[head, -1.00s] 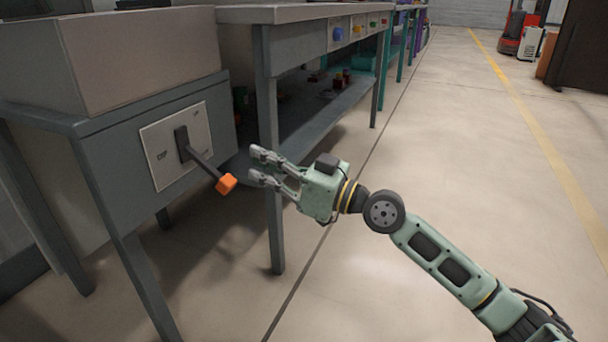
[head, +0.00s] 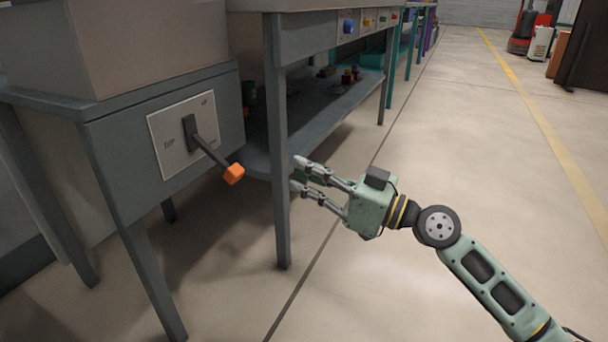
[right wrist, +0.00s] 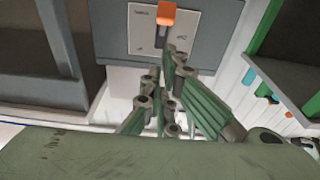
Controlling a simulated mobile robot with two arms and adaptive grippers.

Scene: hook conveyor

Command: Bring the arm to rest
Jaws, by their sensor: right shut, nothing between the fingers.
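My right gripper (head: 298,174) is shut and empty, held in the air in front of a table leg in the head view. Its fingers also show in the right wrist view (right wrist: 172,62). My right arm reaches in from the lower right. My left gripper is not in view. A lever with an orange knob (head: 234,173) sticks out from a pale switch plate (head: 168,150) on the grey cabinet, slanting down to the right. The gripper is to the right of the knob and apart from it. The knob also shows in the right wrist view (right wrist: 152,15), beyond the fingers.
A grey workbench with a leg (head: 281,215) and a lower shelf (head: 320,120) stands close to the gripper. Coloured buttons (head: 348,26) line its front edge. The floor (head: 480,170) to the right is open. A red machine (head: 525,30) stands far back.

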